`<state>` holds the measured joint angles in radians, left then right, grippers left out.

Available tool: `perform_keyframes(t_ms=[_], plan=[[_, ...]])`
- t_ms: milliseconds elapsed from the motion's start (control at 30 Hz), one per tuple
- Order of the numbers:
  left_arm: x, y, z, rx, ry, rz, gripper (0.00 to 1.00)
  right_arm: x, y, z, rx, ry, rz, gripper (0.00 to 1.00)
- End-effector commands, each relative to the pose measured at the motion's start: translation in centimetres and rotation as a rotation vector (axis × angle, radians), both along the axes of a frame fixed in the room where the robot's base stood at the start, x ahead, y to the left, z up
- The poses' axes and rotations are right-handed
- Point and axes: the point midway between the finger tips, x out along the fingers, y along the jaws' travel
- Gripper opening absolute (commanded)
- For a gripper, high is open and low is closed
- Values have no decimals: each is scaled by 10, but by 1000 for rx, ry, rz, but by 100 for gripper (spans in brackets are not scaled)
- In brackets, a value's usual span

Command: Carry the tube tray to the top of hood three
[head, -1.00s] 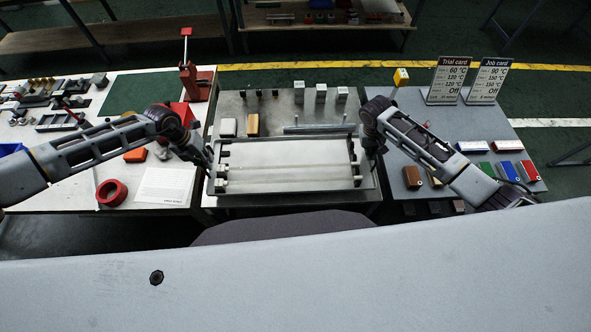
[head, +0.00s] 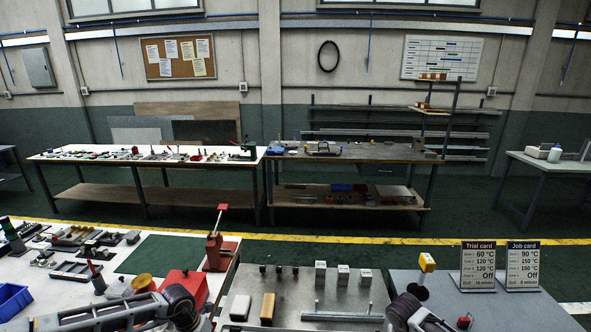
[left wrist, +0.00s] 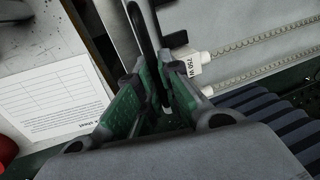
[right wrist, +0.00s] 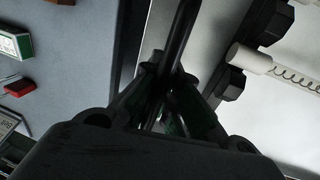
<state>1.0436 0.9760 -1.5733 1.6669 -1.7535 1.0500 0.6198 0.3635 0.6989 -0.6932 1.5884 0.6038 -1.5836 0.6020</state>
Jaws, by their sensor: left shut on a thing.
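The tube tray shows only in the wrist views: a pale panel (left wrist: 225,28) carrying ribbed tubes with white ends, one labelled 750 W. The same tray (right wrist: 292,115) shows in the right wrist view, with a coiled tube and dark clamps. My left gripper (left wrist: 160,95) is shut on a dark bar at the tray's side. My right gripper (right wrist: 168,88) has its fingers close on either side of a similar dark bar at the opposite side; its tips are in deep shadow. The head view cuts off the tray and both grippers. I cannot make out hood three.
A steel-topped bench (head: 335,292) bears several small blocks and a metal bar. Two cards (head: 500,266) stand on the grey table to its right. A red lever tool (head: 216,245) stands on the left bench. Beyond a yellow floor line are workbenches and a rack.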

Motion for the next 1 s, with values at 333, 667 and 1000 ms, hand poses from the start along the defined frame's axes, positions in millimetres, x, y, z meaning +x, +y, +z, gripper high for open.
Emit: perform_keyframes(t_ms=[333, 667, 1000], plan=[[0, 0, -13, 1, 0, 0, 0, 1, -1, -13, -2, -3, -4, 0], [0, 0, -12, 1, -1, 0, 0, 1, -1, -12, -2, -3, -4, 0], [0, 0, -7, 0, -1, 0, 0, 0, -1, -6, -1, -3, -4, 0]])
